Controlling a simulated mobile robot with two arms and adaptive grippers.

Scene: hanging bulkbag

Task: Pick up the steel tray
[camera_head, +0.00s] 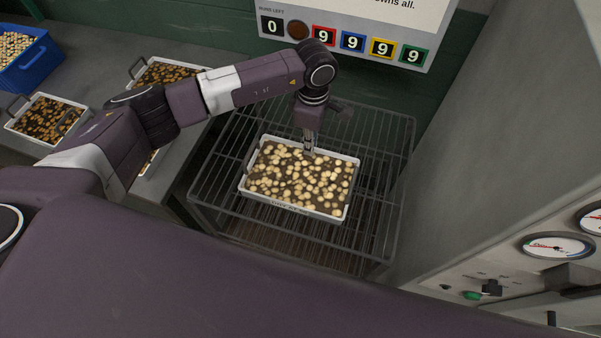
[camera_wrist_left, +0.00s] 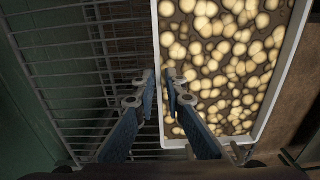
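The steel tray (camera_head: 292,207) is a shallow light-rimmed tray filled with pale round pieces on a dark bed. It is at the wire rack, and I cannot tell whether it touches the bars. My left gripper (camera_head: 309,145) points down at the tray's back rim. In the left wrist view, the tray's rim (camera_wrist_left: 155,30) runs between the two fingertips (camera_wrist_left: 160,85), one finger outside and one inside over the pieces. The fingers are close together on the rim. My right gripper is not in view.
The wire rack (camera_head: 384,140) has free bars around the tray. A grey counter (camera_head: 190,160) on the left holds other trays (camera_head: 65,103) of browner pieces and a blue crate (camera_head: 38,70). A grey machine with gauges (camera_head: 556,247) stands right. A sign with numbers (camera_head: 345,22) hangs behind.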

